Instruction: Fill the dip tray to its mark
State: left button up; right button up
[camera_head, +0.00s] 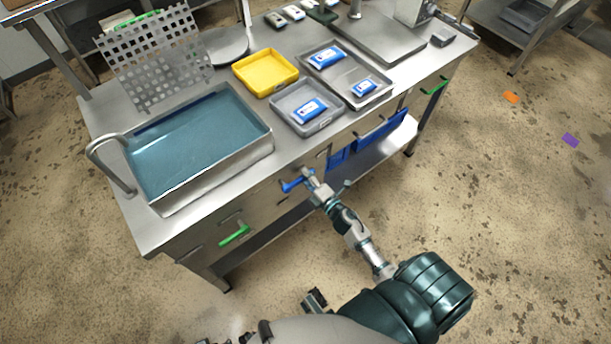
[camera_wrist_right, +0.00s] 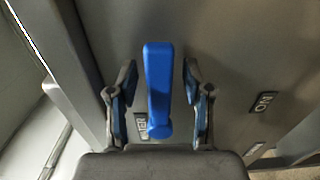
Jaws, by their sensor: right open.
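The dip tray (camera_head: 262,146) is a deep metal basin on the bench, holding blue-green liquid; a curved metal pipe (camera_head: 108,150) stands at its left end. A blue lever (camera_head: 297,182) sits on the bench's front panel. My right gripper (camera_head: 309,178) is at this lever. In the right wrist view the blue lever (camera_wrist_right: 158,85) stands between the two spread fingers of my right gripper (camera_wrist_right: 158,85), with gaps on both sides. A label beside the lever is partly hidden.
A perforated metal plate (camera_head: 155,60) stands behind the basin. A yellow tray (camera_head: 266,72) and grey trays (camera_head: 306,107) with blue packs lie to its right. Green handles (camera_head: 234,235) are on the bench front. Floor in front is open.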

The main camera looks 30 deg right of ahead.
jog(key=shift+s, duration=0.1)
jog(key=s+d, duration=0.1)
jog(key=s, duration=1)
jog(key=shift+s, duration=0.4)
jog(key=shift+f, duration=0.1)
jog(key=s+a+f+m+g+h+p, duration=0.1)
jog(key=s+f+m+g+h+p, duration=0.25)
jog(key=f+m+g, duration=0.7)
pick_arm(q)
jog(key=s+f+p, duration=0.2)
jog(key=s+f, duration=0.2)
jog(key=f, duration=1)
jog(key=shift+s+a+f, duration=0.15)
jog(key=shift+a+f, duration=0.1)
jog(key=shift+f, duration=0.05)
pick_arm(e)
jog(key=s+a+f+m+g+y, duration=0.1)
jog(key=s+a+f+m+g, duration=0.2)
jog(key=s+f, duration=0.6)
jog(key=s+a+f+m+g+y, duration=0.1)
jog(key=s+a+f+m+g, duration=0.2)
jog(key=s+a+f, duration=0.3)
notch_tip(320, 180, down, 3)
jog(key=s, duration=0.2)
jog(key=shift+s+a, duration=0.3)
jog(key=shift+s, duration=0.05)
jog(key=shift+y, duration=0.25)
